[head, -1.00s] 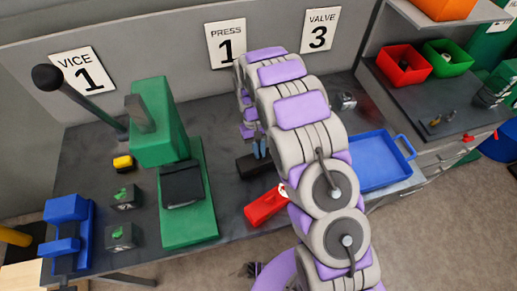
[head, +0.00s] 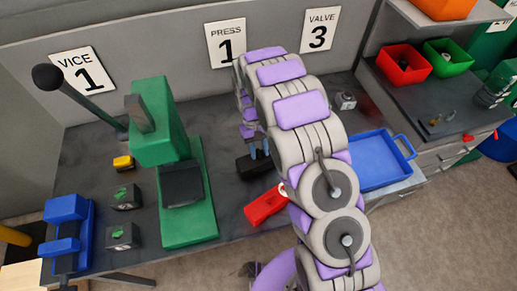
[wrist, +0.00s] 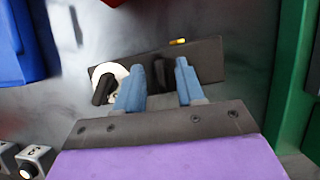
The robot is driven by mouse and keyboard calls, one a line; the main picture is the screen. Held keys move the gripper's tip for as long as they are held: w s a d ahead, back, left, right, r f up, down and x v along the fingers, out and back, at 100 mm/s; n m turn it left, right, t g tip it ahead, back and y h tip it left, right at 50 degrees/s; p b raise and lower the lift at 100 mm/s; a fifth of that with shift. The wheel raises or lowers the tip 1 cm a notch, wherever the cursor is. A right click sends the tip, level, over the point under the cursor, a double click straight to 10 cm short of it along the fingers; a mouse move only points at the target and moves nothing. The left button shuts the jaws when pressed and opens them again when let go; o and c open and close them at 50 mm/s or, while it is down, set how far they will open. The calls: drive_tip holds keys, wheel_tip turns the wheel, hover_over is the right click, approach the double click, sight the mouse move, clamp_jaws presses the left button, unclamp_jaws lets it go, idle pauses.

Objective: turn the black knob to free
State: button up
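In the wrist view a black knob (wrist: 103,88) sits on a round white dial (wrist: 118,72) at the left end of a dark flat base (wrist: 210,58). My gripper (wrist: 160,82) is over this base, with its two blue fingers apart. A dark raised part (wrist: 164,74) of the base shows in the gap between the fingers; I cannot tell if they touch it. The knob is just left of the left finger, outside the gap. In the head view the dark base (head: 252,165) is partly behind my arm, and the knob is hidden.
A green press (head: 188,220) stands left of the base, and a red part (head: 266,206) lies in front of it. A blue tray (head: 376,162) is to the right. A small grey block with a knob (head: 346,101) stands at the back.

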drive_tip(key=shift+r, duration=0.1)
drive_tip(key=v, duration=1.7)
drive_tip(key=shift+w+a, duration=0.1)
drive_tip(key=shift+w, duration=0.05)
drive_tip(key=shift+r, duration=0.1)
